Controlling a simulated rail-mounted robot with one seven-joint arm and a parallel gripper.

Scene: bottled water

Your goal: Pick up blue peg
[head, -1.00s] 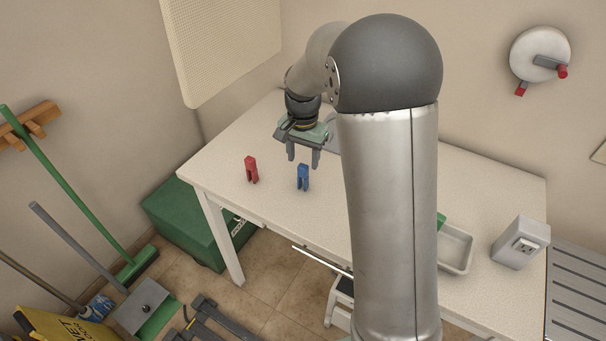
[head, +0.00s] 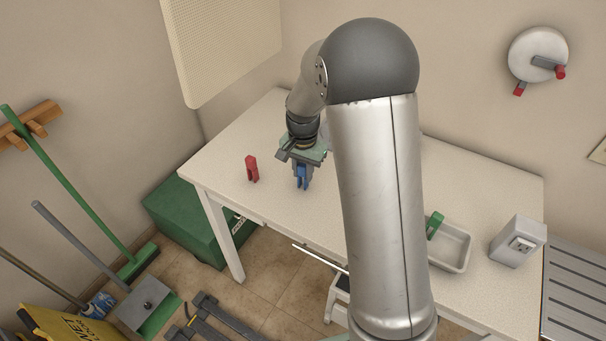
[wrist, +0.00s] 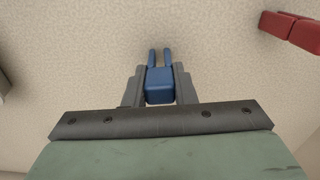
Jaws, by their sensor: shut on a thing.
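The blue peg (head: 303,182) stands on the white table (head: 230,150), with its two prongs downward. It also shows in the wrist view (wrist: 160,86), between the two grey fingers. My gripper (head: 302,172) is over the peg and shut on its upper block, one finger on each side. The gripper also shows in the wrist view (wrist: 160,80). Whether the peg's prongs still touch the table I cannot tell.
A red peg (head: 252,169) stands on the table left of the gripper. A green peg (head: 434,225) is at the grey tray (head: 463,232) on the right, and a grey box with a socket (head: 518,243) stands beyond it. The table between the red and blue pegs is clear.

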